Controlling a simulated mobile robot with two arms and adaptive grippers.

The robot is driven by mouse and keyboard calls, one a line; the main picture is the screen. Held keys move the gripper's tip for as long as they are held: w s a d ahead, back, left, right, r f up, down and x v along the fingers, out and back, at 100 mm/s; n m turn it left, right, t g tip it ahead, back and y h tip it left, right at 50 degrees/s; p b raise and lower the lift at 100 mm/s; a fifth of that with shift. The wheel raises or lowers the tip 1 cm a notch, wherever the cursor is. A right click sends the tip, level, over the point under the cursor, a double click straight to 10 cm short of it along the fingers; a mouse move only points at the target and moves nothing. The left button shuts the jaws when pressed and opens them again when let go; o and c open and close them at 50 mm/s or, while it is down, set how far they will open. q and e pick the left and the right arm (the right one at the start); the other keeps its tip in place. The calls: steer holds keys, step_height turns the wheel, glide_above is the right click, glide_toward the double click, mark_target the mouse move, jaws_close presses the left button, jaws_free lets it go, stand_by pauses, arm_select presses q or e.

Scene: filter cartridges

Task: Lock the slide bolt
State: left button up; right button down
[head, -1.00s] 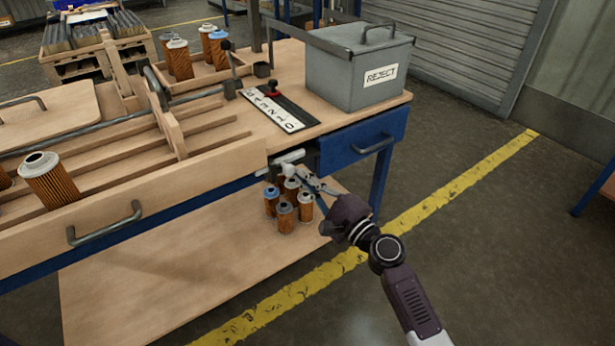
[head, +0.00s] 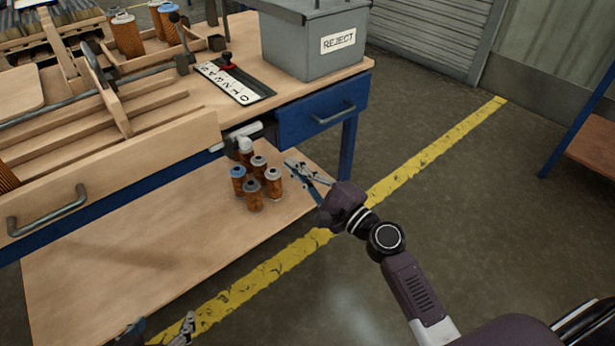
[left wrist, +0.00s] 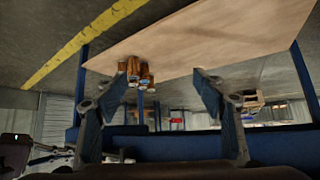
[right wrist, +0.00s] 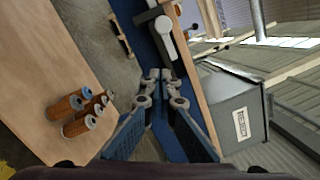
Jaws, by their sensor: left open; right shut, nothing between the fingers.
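A pale grey fitting with a rounded knob, which looks like the slide bolt (head: 243,136), is on the bench front just left of the blue drawer. Its pale T-shaped part also shows in the right wrist view (right wrist: 164,26). Whether it is locked is not clear. My right gripper (head: 296,166) is shut and empty, right of and below the bolt, apart from it; its tips show in the right wrist view (right wrist: 160,75). My left gripper (head: 160,330) is open and empty at the bottom of the head view, low before the bench; its fingers are spread in the left wrist view (left wrist: 157,92).
Several filter cartridges (head: 254,194) stand on the lower shelf (head: 130,260) below the bolt. The blue drawer (head: 318,110) is under the grey reject bin (head: 300,45). A lettered scale with a red knob (head: 226,62) lies on the bench. Floor right of the bench is clear.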

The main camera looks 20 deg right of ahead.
arm_select(q)
steer(key=shift+w+d+r+t, duration=0.25)
steer(key=shift+w+r+t, duration=0.1)
steer(key=shift+w+r, duration=0.2)
steer(key=shift+w+d+r+t, duration=0.2)
steer(key=shift+w+r+t, duration=0.2)
steer(key=shift+w, duration=0.15)
arm_select(e)
steer(key=shift+v, duration=1.8)
